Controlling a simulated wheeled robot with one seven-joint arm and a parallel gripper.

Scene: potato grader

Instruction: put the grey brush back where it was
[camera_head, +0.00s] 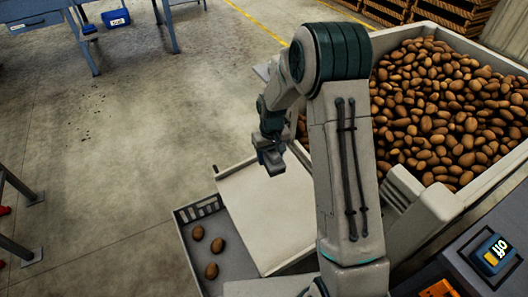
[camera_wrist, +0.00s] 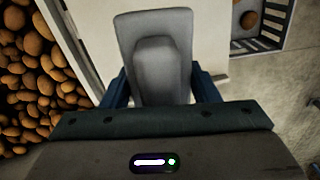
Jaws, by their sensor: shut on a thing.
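In the wrist view, my gripper (camera_wrist: 160,90) is shut on the grey brush (camera_wrist: 162,45), a grey block with a raised narrower middle part, held between two blue fingers. In the head view, my gripper (camera_head: 271,160) is at the end of my arm, above the far end of a pale flat panel (camera_head: 262,210). The brush is hard to make out there because the gripper and arm cover it. I cannot tell whether the brush touches the panel below it.
A large crate (camera_head: 480,190) full of potatoes stands at right. A grey tray (camera_head: 190,247) with 3 potatoes lies beside the panel. A box marked Off (camera_head: 492,254) is at lower right. A blue table (camera_head: 50,20) stands far left. The floor between is clear.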

